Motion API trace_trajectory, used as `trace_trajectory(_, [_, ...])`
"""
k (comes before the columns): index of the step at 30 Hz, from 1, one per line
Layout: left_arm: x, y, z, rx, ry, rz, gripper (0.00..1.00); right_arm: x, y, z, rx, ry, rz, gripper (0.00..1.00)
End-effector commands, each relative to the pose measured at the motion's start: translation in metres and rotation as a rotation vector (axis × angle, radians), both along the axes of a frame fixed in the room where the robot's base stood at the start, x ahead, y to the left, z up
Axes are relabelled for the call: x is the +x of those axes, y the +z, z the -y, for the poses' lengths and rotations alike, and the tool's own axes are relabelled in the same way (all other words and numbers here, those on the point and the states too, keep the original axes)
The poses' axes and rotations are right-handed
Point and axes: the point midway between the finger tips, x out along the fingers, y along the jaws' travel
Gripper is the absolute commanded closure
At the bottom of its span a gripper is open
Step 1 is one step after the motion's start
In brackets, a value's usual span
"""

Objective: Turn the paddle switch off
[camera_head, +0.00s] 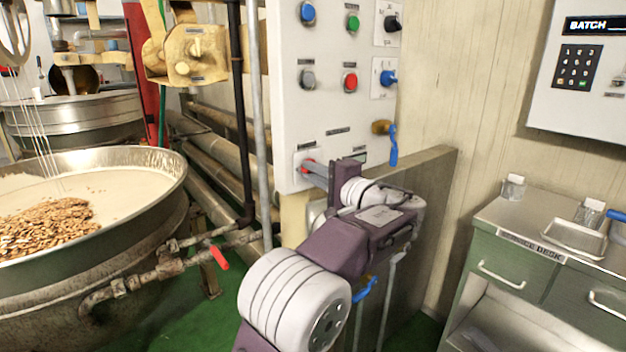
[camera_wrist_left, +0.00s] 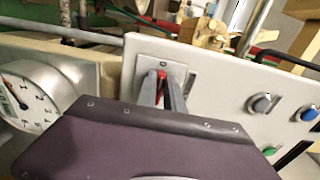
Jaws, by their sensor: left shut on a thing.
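The paddle switch (camera_head: 307,165) is a small red lever on a plate at the lower left of the white control panel. In the left wrist view its red paddle (camera_wrist_left: 161,76) shows between the fingers, in front of a pale plate. My left gripper (camera_head: 313,171) reaches the panel from the right, with its grey fingers closed on the paddle. The fingers (camera_wrist_left: 160,90) also show in the wrist view. They and the purple gripper body hide part of the switch, and I cannot read its position marks. My right gripper is not in view.
The panel (camera_head: 330,110) carries several knobs and buttons above the switch. A blue-handled valve (camera_head: 393,145) is at its right edge. A kettle (camera_head: 165,185) with nuts stands at left, a green desk (camera_head: 480,260) at right. A dial gauge (camera_wrist_left: 30,95) is left of the fingers.

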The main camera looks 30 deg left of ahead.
Motion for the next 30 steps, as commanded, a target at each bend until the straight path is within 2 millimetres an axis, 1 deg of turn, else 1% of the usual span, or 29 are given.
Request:
trace_trajectory(1, [0.0000, -0.0030, 0.0001, -0.005, 0.000, 0.005, 1.00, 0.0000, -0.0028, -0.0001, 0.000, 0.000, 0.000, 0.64])
trace_trajectory(3, [0.0000, -0.0025, 0.0001, -0.009, 0.001, 0.014, 1.00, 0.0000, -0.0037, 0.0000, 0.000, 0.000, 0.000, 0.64])
trace_trajectory(17, [-0.0001, -0.0019, 0.0002, -0.014, 0.001, 0.023, 1.00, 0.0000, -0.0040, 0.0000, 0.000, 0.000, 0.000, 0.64])
trace_trajectory(18, [-0.0001, -0.0019, 0.0002, -0.014, 0.001, 0.023, 0.80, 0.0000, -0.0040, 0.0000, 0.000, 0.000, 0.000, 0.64])
trace_trajectory(19, [-0.0001, -0.0018, 0.0002, -0.013, 0.001, 0.024, 0.72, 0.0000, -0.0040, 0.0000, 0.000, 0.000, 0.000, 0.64])
trace_trajectory(20, [-0.0001, -0.0017, 0.0001, -0.013, 0.001, 0.024, 0.66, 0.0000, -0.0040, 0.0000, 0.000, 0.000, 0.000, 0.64])
trace_trajectory(28, [-0.0001, -0.0009, 0.0003, -0.012, 0.000, 0.023, 0.66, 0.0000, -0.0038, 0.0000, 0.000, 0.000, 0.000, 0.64])
trace_trajectory(30, [-0.0014, -0.0003, 0.0041, -0.012, 0.000, 0.023, 0.66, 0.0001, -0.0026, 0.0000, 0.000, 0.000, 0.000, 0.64])
